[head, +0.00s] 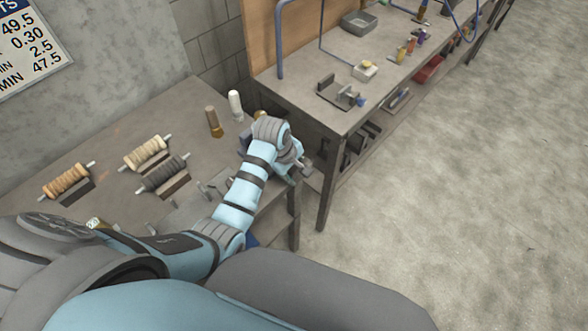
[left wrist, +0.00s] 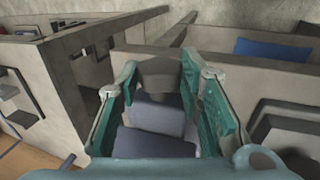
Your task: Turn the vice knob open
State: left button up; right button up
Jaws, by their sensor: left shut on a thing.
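My left gripper (head: 300,165) is at the right corner of the near bench, with my arm reaching across the bench to it. In the left wrist view, its teal fingers (left wrist: 158,78) stand on either side of a dark grey block-like part (left wrist: 160,72), which looks like the vice knob. Blue-grey blocks (left wrist: 160,115) show between the fingers, nearer the palm. The gripper is shut on the knob. In the head view my wrist and gripper hide the knob and most of what is around it. My right gripper is in neither view.
The near bench (head: 110,115) holds several wound spools (head: 145,152) on stands, a brown bottle-like piece (head: 213,121) and a white one (head: 236,105). A second bench (head: 300,80) beyond carries a grey fixture (head: 338,92) and a grey tray (head: 359,22). The floor at right is clear.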

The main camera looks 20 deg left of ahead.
pick_arm(q)
jog(key=shift+s+f, duration=0.15)
jog(key=shift+t, duration=0.3)
jog(key=shift+s+a+f+t+h, duration=0.1)
jog(key=shift+t+h, duration=0.2)
jog(key=shift+t, duration=0.3)
jog(key=shift+s+a+f+t+h, duration=0.1)
jog(key=shift+t+h, duration=0.2)
jog(key=shift+t, duration=0.3)
jog(key=shift+s+f+t+h+b, duration=0.15)
jog(key=shift+t+h+b, duration=0.45)
jog(key=shift+t, duration=1)
jog(key=o, duration=1.2)
jog(key=shift+c, duration=0.2)
